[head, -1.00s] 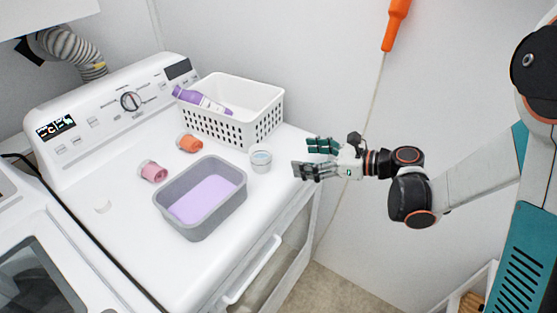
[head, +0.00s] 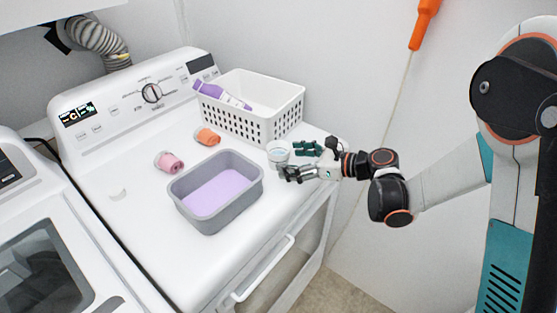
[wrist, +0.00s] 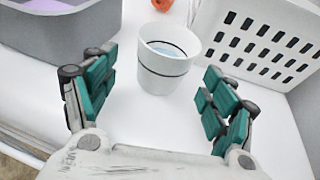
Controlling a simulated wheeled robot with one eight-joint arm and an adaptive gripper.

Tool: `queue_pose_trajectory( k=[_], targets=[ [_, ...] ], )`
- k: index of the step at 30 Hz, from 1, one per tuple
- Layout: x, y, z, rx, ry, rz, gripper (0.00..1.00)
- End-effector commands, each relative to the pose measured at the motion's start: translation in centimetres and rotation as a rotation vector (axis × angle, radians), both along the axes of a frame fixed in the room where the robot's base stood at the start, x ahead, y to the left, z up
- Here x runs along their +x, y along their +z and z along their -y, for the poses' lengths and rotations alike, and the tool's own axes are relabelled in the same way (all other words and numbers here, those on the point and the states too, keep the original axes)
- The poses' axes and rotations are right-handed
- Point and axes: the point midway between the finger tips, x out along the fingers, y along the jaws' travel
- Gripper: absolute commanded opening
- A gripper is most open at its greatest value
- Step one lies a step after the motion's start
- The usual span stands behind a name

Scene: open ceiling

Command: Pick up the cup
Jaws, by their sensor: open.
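A small white cup (head: 279,152) with a dark line around it stands upright on the white machine top, between the grey tub and the white basket. In the wrist view the cup (wrist: 166,58) is ahead of my gripper, roughly centred between the fingers, with something pale blue inside. My gripper (head: 297,161) is at the cup's right side in the head view. Its green-padded fingers (wrist: 157,103) are open and spread apart, and nothing is held. The cup appears just beyond the fingertips.
A grey tub (head: 216,218) with a lilac inside stands left of the cup. A perforated white basket (head: 262,126) holding a purple bottle (head: 220,94) is behind it. The machine's front left top is clear.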

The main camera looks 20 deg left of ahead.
Motion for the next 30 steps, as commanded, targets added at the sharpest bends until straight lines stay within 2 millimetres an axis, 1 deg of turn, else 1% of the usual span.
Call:
queue_pose_trajectory(
  k=[1, 6, 9, 14, 15, 17, 18, 20, 21, 30],
  targets=[
    [0.3, -0.7, -0.7, 0.000, 0.002, -0.001, 0.77],
    [0.8, -1.3, -2.8, 0.000, 0.001, 0.001, 0.77],
    [0.9, -1.3, -3.1, 0.000, 0.001, 0.001, 0.77],
    [0.9, -1.2, -3.1, 0.000, 0.000, 0.001, 0.77],
    [0.9, -1.2, -3.1, 0.000, 0.000, 0.001, 0.68],
    [0.9, -1.2, -3.1, 0.000, 0.000, 0.001, 0.55],
    [0.9, -1.2, -3.0, 0.000, 0.000, 0.001, 0.46],
    [0.9, -1.2, -3.0, 0.000, 0.000, 0.001, 0.32],
    [0.9, -1.2, -3.0, 0.000, 0.000, 0.001, 0.28],
    [0.9, -1.2, -3.0, 0.000, 0.000, 0.001, 0.28]
  ],
)
